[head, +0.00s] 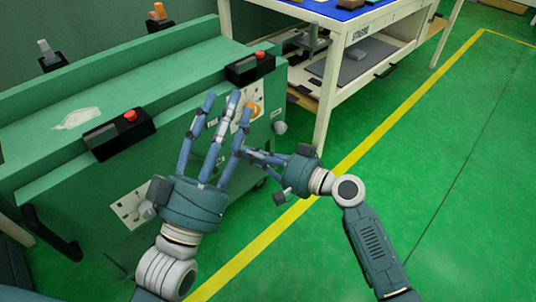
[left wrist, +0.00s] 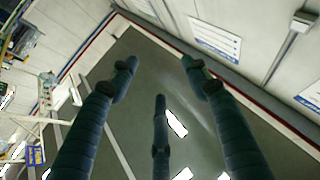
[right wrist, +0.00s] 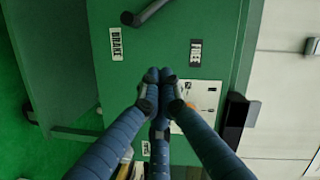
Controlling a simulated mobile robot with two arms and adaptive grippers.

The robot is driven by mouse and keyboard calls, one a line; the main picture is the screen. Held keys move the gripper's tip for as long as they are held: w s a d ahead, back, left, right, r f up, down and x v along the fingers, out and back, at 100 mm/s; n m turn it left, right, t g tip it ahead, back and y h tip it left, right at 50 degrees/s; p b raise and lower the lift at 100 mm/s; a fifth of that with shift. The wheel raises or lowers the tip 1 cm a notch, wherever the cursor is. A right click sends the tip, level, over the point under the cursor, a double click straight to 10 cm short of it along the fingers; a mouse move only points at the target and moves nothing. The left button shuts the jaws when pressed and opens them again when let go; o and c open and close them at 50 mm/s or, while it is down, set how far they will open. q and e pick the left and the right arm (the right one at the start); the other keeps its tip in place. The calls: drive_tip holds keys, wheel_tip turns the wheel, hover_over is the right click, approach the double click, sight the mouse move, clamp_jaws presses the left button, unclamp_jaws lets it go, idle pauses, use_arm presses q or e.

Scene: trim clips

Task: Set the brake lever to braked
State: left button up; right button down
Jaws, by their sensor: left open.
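The green cabinet (head: 160,120) carries a BRAKE label (right wrist: 116,43) and a FREE label (right wrist: 195,52) in the right wrist view. A black bar (right wrist: 146,14) shows at that view's top edge, cut off; I cannot tell whether it is the brake lever or how it is set. My right gripper (head: 247,152) is in front of the cabinet face; in the right wrist view its fingertips (right wrist: 155,75) are together with nothing visible between them. My left gripper (head: 230,100) is open and empty above it, its fingers spread; they also show in the left wrist view (left wrist: 160,80), against floor and wall.
Black boxes with red buttons (head: 130,116) (head: 259,55) sit along the cabinet edge. An orange knob (head: 254,110) is on a light plate. A black handle (head: 52,238) is at lower left. A white table (head: 328,90) stands behind. Green floor at right is clear.

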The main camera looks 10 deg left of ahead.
use_arm(q)
drive_tip(key=shift+w+f+g+y, duration=0.15)
drive_tip(key=shift+w+f+g, duration=0.2)
drive_tip(key=shift+f, duration=0.35)
drive_tip(key=shift+w+f+g+y, duration=0.2)
drive_tip(key=shift+w+f+g, duration=0.2)
drive_tip(key=shift+f, duration=0.35)
drive_tip(key=shift+w+f+g+y, duration=0.15)
drive_tip(key=shift+w+f+g, duration=0.2)
drive_tip(key=shift+f, duration=0.35)
use_arm(e)
drive_tip(key=shift+v, duration=2.5)
